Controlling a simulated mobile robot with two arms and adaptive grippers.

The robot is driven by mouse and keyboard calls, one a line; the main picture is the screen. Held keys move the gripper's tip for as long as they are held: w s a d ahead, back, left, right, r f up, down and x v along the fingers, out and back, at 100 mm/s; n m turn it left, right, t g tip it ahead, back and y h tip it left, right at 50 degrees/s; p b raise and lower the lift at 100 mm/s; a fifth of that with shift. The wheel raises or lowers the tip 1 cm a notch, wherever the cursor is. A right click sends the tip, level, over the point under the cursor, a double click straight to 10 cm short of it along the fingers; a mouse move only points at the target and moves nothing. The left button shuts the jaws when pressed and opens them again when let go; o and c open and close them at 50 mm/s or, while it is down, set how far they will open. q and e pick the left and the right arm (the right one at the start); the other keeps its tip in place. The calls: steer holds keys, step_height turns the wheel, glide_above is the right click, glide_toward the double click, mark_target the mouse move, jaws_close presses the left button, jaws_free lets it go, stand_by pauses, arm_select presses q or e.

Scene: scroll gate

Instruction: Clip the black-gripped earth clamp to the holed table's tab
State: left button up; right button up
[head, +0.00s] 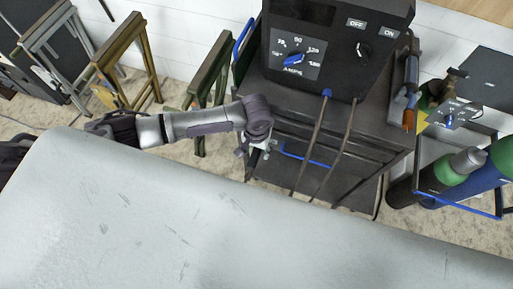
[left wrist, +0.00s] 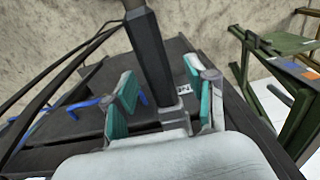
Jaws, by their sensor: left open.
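My left gripper (head: 262,146) is at the front left of the dark welder cart in the head view. In the left wrist view its teal-padded fingers (left wrist: 162,100) stand apart. A black angular bar (left wrist: 150,52) with a grey metal end (left wrist: 173,112) stands between them. It looks like the earth clamp's black grip, but its jaws are not clearly visible. I cannot tell whether a finger touches it. I cannot make out the holed table or its tab in either view. My right gripper is out of view.
The dark cart (head: 392,137) carries a black welder (head: 335,45), with two cables (head: 318,150) hanging in front. A green trestle (head: 208,72) stands left of it, a tan one (head: 128,52) further left. Gas cylinders (head: 455,168) stand at right. A blue-and-orange tool (head: 409,95) hangs on the cart's right.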

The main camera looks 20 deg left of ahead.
arm_select(q)
jaws_close()
stand_by(0.4)
steer(key=shift+s+f+p, duration=0.1)
steer(key=shift+s+p, duration=0.25)
stand_by(0.7)
steer(key=shift+s, duration=0.2)
steer(key=shift+s, duration=0.1)
steer(key=shift+s+p, duration=0.15)
steer(key=shift+p, duration=0.3)
steer(key=shift+s+a+p, duration=0.15)
steer(key=shift+s+p, duration=2.4)
steer(key=shift+s, duration=1)
